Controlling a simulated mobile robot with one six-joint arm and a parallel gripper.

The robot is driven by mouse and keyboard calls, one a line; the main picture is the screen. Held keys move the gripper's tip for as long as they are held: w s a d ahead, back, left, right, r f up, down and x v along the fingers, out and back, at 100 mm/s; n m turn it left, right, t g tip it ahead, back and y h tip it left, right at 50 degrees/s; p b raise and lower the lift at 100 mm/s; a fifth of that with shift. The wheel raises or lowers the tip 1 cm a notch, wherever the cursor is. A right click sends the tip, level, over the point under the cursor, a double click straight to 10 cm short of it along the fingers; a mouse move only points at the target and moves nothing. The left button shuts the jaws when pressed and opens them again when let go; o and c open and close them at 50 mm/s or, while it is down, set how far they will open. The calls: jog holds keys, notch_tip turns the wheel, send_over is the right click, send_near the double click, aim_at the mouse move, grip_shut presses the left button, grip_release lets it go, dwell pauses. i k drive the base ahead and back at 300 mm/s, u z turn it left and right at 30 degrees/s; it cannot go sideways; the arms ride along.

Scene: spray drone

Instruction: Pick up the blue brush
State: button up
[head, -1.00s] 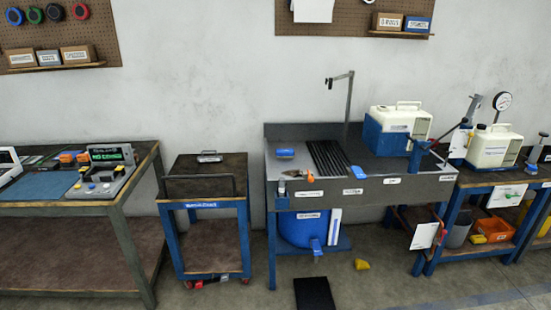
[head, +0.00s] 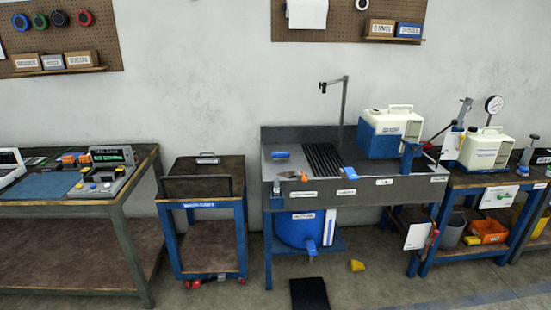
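A small blue object, likely the blue brush (head: 281,155), lies on the left part of the grey wash bench (head: 300,190), left of the black ribbed strip. It is too small for me to make out bristles or a handle. Another small blue piece (head: 347,191) hangs at the bench's front edge. My gripper does not show in the head view.
A blue-framed cart (head: 205,180) stands left of the bench, and a workbench (head: 70,208) with a control box stands at far left. White-and-blue tanks (head: 390,130) stand to the right. A black mat (head: 309,294) and a yellow piece (head: 357,265) lie on the floor.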

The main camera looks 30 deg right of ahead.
aim_at(281, 155)
jog(key=z, duration=0.1)
jog(key=i, duration=0.9)
